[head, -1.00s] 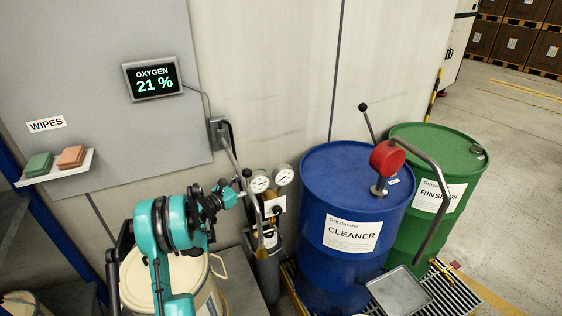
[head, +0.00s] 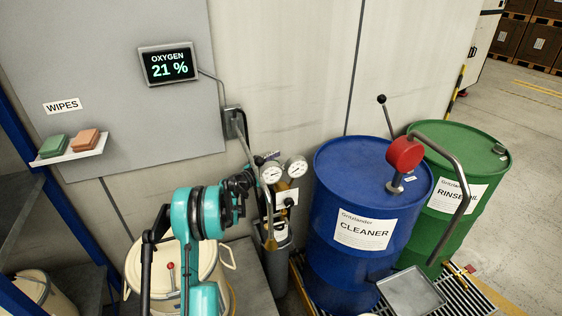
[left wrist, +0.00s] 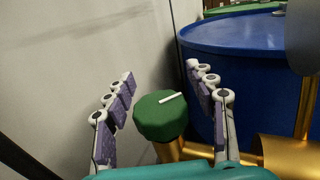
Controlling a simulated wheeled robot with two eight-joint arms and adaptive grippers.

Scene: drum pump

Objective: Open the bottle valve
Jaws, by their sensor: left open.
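The gas bottle (head: 276,255) is a grey cylinder against the wall, left of the blue drum, with brass fittings and two round gauges (head: 271,172) above it. In the left wrist view, the bottle valve is a round green knob (left wrist: 161,115) with a white mark on top, over brass pipework (left wrist: 185,150). My left gripper (left wrist: 163,82) is open, its purple-padded fingers on either side of the knob in the picture; no contact shows. In the head view the left gripper (head: 262,160) is beside the gauges, partly hidden by its own arm. My right gripper is not seen.
A blue CLEANER drum (head: 340,270) with a red-headed pump (head: 404,155) stands right of the bottle, a green drum (head: 470,140) behind it. A wall hose hangs close to the gripper. A cream drum (head: 165,265) stands at lower left.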

